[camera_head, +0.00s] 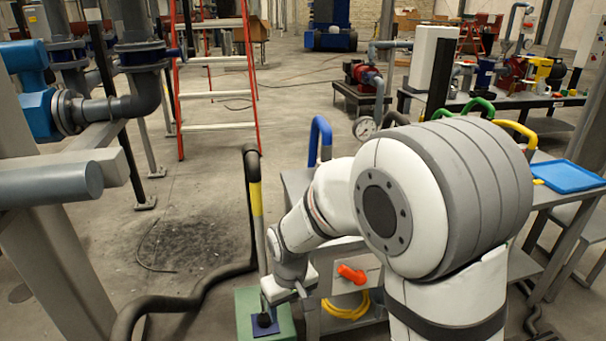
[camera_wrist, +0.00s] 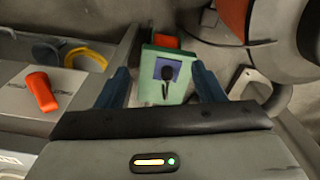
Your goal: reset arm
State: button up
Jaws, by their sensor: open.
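My arm reaches down and left from the right of the head view. My gripper (camera_head: 285,292) is low beside a green box (camera_head: 243,300), and its fingers are hard to make out there. In the wrist view my gripper (camera_wrist: 160,70) shows two blue fingers spread apart, with nothing held between them. The green box (camera_wrist: 147,95) lies beyond and between the fingers. I cannot tell the exact gap between fingers and box.
An orange handle (camera_head: 352,274) and a coiled yellow hose (camera_head: 346,305) are close right of the gripper. A dark hose (camera_head: 190,300) runs along the floor at left. A red ladder (camera_head: 215,75) stands behind. A bench with a blue tray (camera_head: 568,176) is at right.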

jog(key=s+d+r+m+p, duration=0.2)
jog(key=s+d+r+p, duration=0.2)
jog(key=r, duration=0.7)
jog(key=s+d+r+m+t+p, duration=0.1)
jog(key=s+d+r+m+p, duration=0.1)
jog(key=s+d+r+p, duration=0.3)
jog(key=s+d+r+m+p, duration=0.1)
jog(key=s+d+r+p, duration=0.3)
jog(key=d+r+p, duration=0.5)
notch_tip(320, 180, up, 9)
jog(key=shift+s+f+m+t+p, duration=0.15)
jog(key=shift+s+m+t+p, duration=0.1)
jog(key=shift+m+t+p, duration=0.15)
